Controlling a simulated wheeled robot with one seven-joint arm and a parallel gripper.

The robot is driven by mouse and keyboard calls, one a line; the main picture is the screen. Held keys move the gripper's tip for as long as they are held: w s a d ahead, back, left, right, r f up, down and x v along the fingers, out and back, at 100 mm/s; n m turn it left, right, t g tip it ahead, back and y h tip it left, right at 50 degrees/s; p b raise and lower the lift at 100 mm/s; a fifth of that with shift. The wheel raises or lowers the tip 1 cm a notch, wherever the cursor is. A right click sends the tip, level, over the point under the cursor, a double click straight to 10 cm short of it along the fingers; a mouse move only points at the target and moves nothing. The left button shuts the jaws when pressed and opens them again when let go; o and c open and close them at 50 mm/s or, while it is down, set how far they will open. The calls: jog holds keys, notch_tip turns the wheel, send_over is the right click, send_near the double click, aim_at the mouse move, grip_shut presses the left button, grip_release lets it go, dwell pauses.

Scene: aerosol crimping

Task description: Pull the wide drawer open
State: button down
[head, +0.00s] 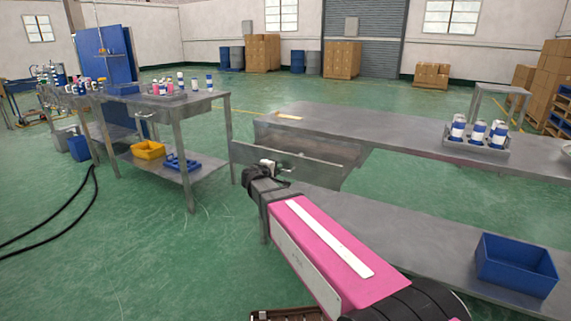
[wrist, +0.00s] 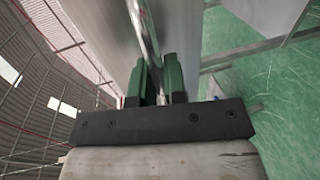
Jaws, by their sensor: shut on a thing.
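The wide drawer (head: 318,173) is a grey metal drawer under the left end of the long steel bench. Its front panel stands out from the bench, and part of its inside shows behind the panel. My gripper (head: 268,166) is at the left part of the drawer front. In the wrist view my gripper (wrist: 156,85) has its two green fingers shut around a thin shiny metal bar (wrist: 152,45), which appears to be the drawer's handle. The grey panel rises beside the bar. The exact grip is partly hidden by my wrist in the head view.
The long bench (head: 400,135) carries a rack of blue-and-white cans (head: 477,134) at right. A blue bin (head: 515,262) stands on its lower shelf. Another steel table (head: 200,104) with cans, a yellow bin (head: 148,150) and a blue tray (head: 182,163) stands at left. Green floor between them is clear.

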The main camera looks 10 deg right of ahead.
jog(key=f+v, duration=0.1)
jog(key=v, duration=0.6)
jog(key=shift+s+f, duration=0.25)
jog(key=shift+f, duration=0.05)
jog(key=shift+a, duration=0.15)
jog(key=c, duration=1.2)
grip_release()
jog(key=v, duration=1)
jog(key=shift+s+a+r, duration=0.1)
jog(key=shift+s+a, duration=0.1)
jog(key=shift+s, duration=0.1)
